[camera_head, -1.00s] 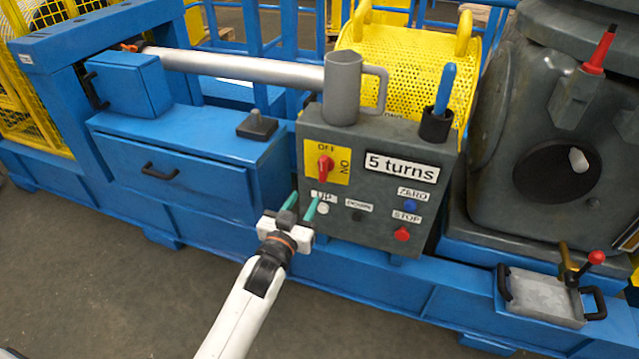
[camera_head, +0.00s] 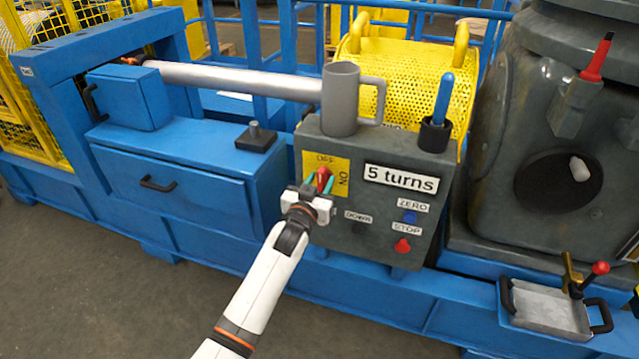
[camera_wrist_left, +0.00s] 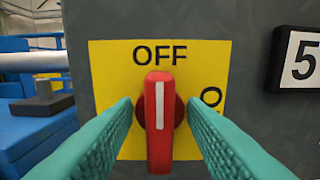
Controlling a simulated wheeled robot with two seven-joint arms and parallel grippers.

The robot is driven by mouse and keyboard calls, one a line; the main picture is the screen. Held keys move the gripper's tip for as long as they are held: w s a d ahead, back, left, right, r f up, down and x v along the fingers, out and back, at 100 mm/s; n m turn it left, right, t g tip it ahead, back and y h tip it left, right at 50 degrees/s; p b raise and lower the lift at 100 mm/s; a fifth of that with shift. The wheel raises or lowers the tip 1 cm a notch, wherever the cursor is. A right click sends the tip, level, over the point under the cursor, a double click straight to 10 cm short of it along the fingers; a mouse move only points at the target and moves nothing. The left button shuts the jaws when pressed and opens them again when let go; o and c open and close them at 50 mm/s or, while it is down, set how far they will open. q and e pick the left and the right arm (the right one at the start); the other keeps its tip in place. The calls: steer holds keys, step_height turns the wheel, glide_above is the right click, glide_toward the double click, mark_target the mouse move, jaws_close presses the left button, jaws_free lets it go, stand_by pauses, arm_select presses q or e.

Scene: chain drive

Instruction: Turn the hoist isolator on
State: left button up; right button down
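The hoist isolator is a red rotary knob (camera_wrist_left: 160,120) with a white mark, on a yellow plate (camera_wrist_left: 110,75) lettered OFF at the top and ON to the right. The knob stands upright with its white mark toward OFF. In the head view the red knob (camera_head: 323,176) is partly hidden by my left gripper (camera_head: 319,183). My left gripper's green fingers are open in the left wrist view (camera_wrist_left: 162,128), one on each side of the knob, with visible gaps. The plate sits on the grey control box (camera_head: 375,225). My right gripper is not in view.
The box also bears a "5 turns" label (camera_head: 401,179), a blue ZERO button (camera_head: 409,216) and a red STOP button (camera_head: 402,246). A grey mug (camera_head: 340,100) and a blue-handled tool (camera_head: 443,98) in a black holder stand on top. A blue drawer unit (camera_head: 215,205) is at left.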

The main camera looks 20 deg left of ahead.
arm_select(q)
jaws_close()
